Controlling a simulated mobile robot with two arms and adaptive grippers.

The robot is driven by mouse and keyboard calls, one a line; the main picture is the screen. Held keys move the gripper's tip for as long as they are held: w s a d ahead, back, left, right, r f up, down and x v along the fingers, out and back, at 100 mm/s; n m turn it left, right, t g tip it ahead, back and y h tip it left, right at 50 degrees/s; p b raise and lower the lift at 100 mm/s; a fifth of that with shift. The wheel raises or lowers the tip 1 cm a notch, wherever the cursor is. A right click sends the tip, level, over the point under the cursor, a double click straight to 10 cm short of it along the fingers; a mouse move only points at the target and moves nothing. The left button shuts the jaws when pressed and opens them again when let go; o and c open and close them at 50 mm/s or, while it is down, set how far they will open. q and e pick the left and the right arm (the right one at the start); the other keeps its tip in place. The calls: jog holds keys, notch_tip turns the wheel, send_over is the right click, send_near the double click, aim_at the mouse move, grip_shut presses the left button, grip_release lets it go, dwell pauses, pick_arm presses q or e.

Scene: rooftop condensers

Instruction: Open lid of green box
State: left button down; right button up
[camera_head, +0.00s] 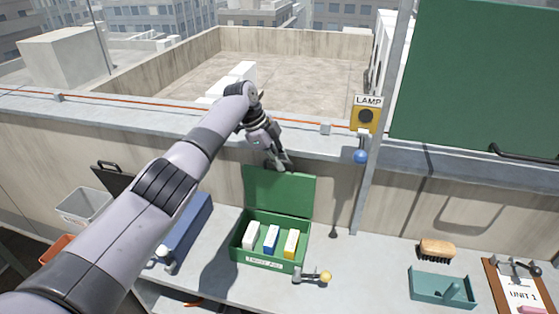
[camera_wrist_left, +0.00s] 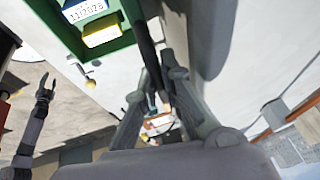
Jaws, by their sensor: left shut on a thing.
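The green box (camera_head: 292,266) stands on the bench with its lid (camera_head: 280,192) raised upright at the back. Inside lie a white, a blue and a yellow block, seen plainly in the head view. My left gripper (camera_head: 281,164) is at the lid's top edge and is shut on the lid. In the left wrist view, the left gripper's fingers (camera_wrist_left: 157,112) close around the dark, edge-on lid (camera_wrist_left: 148,50). My right gripper (camera_wrist_left: 45,88) shows small in the left wrist view, away from the box, with its fingers apart and nothing visible between them.
A small hammer-like tool with a yellow knob (camera_head: 325,277) lies before the box. A blue case (camera_head: 190,230) stands left of it. A brush (camera_head: 437,250), teal tray (camera_head: 425,294) and clipboard (camera_head: 508,285) are at right. A grey post (camera_head: 375,150) rises behind the bench.

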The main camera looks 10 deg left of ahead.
pick_arm(q)
jog(key=shift+w+f, duration=0.15)
jog(key=shift+w, duration=0.15)
pick_arm(e)
jog(key=shift+w, duration=0.4)
pick_arm(q)
jog(key=c, duration=1.7)
grip_release()
jog(key=shift+r, duration=0.25)
pick_arm(e)
jog(key=shift+s, duration=0.1)
pick_arm(q)
jog(key=shift+w+r, duration=0.15)
pick_arm(e)
jog(key=shift+d, duration=0.15)
